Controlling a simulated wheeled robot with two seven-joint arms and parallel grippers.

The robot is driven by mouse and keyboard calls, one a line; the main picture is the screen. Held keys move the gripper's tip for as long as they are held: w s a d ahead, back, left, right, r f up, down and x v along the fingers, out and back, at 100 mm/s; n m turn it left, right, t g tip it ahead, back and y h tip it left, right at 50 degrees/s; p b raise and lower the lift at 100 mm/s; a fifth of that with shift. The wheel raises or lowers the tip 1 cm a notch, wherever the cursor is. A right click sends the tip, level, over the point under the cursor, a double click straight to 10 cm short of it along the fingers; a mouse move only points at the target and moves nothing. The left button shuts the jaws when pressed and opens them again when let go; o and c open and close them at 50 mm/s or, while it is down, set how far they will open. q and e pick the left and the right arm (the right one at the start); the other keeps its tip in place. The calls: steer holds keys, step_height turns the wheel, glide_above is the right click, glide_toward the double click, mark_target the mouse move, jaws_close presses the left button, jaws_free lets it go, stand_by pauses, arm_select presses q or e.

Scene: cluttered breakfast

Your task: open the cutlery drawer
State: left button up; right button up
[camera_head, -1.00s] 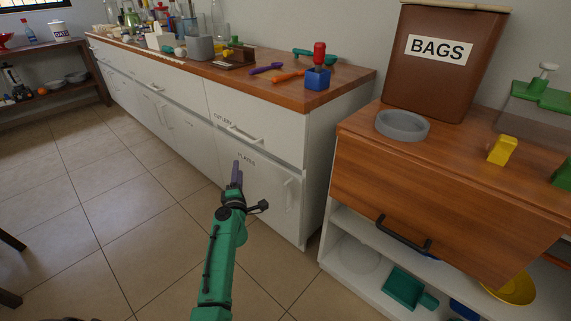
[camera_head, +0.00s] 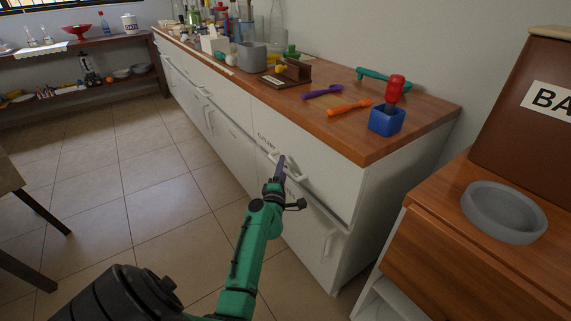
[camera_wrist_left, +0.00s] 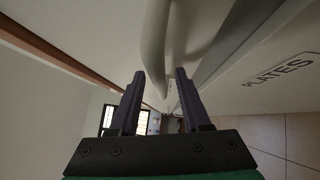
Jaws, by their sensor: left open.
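The cutlery drawer (camera_head: 325,191), with a white front lettered CUTLERY, is shut in the counter unit. Its white bar handle (camera_head: 297,175) is partly hidden by my left gripper (camera_head: 281,163), whose fingertips are at the handle in the head view. In the left wrist view, the handle (camera_wrist_left: 154,45) runs down into the gap between the two dark fingers of my left gripper (camera_wrist_left: 158,82). The fingers are apart, and I see no clear contact with the handle. My right gripper is not in view.
The PLATES door with its handle (camera_head: 328,244) is below the drawer. A side cabinet with a grey bowl (camera_head: 503,210) stands at right.

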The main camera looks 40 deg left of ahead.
arm_select(q)
steer(key=shift+s, duration=0.1)
jaws_close()
stand_by(1.2)
